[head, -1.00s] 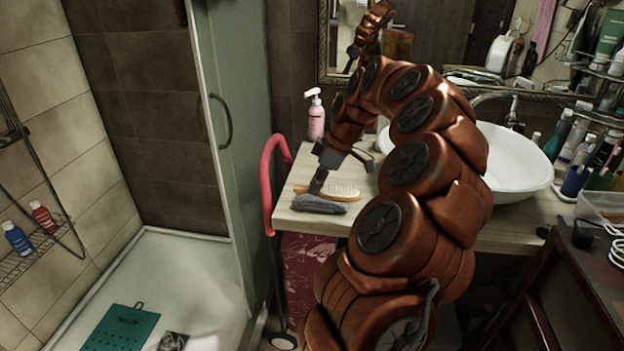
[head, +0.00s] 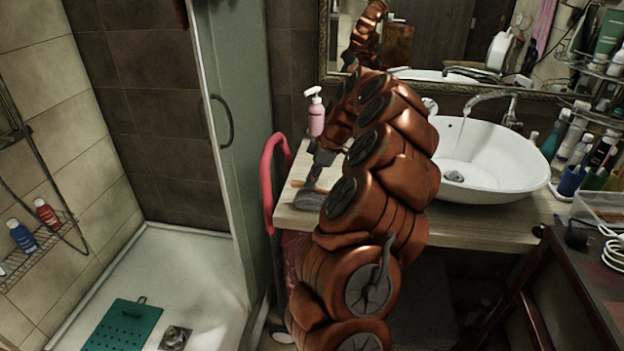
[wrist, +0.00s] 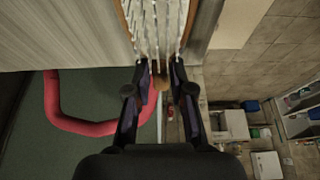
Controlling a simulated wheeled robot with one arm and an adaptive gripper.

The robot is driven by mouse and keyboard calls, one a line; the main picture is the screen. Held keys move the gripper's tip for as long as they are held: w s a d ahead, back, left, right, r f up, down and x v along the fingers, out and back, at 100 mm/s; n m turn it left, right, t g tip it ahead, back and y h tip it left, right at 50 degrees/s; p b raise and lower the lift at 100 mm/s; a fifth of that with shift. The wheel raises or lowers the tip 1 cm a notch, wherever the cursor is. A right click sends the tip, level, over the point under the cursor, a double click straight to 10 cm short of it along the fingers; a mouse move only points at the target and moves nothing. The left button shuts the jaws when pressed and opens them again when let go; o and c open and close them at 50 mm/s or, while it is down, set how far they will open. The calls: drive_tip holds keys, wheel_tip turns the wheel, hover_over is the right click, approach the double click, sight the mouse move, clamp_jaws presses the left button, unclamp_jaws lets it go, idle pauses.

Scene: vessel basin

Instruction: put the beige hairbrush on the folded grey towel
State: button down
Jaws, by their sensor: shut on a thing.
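My gripper (head: 322,163) points down over the left end of the counter, partly hidden by my arm in the head view. It is shut on the beige hairbrush (head: 307,186); only a short strip of the brush shows there. In the wrist view the hairbrush (wrist: 157,30) fills the top centre, its pale bristles facing the camera and its narrow end between my fingers (wrist: 165,90). The folded grey towel (head: 308,202) lies at the counter's front left, just in front of the brush, its right part hidden by my arm. I cannot tell whether brush and towel touch.
A pink pump bottle (head: 316,115) stands behind my gripper on the counter (head: 470,228). A white basin (head: 495,160) is to the right. A red curved rail (head: 268,180) stands beside the counter's left edge. Bottles and cups crowd the far right.

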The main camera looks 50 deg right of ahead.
sight(325, 180)
drive_tip(key=shift+f, duration=0.5)
drive_tip(key=shift+f, duration=0.25)
drive_tip(key=c, duration=1)
unclamp_jaws()
drive_tip(key=shift+r, duration=0.1)
drive_tip(key=shift+r, duration=0.1)
drive_tip(key=shift+r, duration=0.2)
drive_tip(key=b+v, duration=0.2)
drive_tip(key=v, duration=0.7)
drive_tip(key=shift+s+d+r, duration=0.1)
drive_tip(key=shift+d, duration=0.05)
drive_tip(key=shift+b+v, duration=0.3)
drive_tip(key=shift+v, duration=0.9)
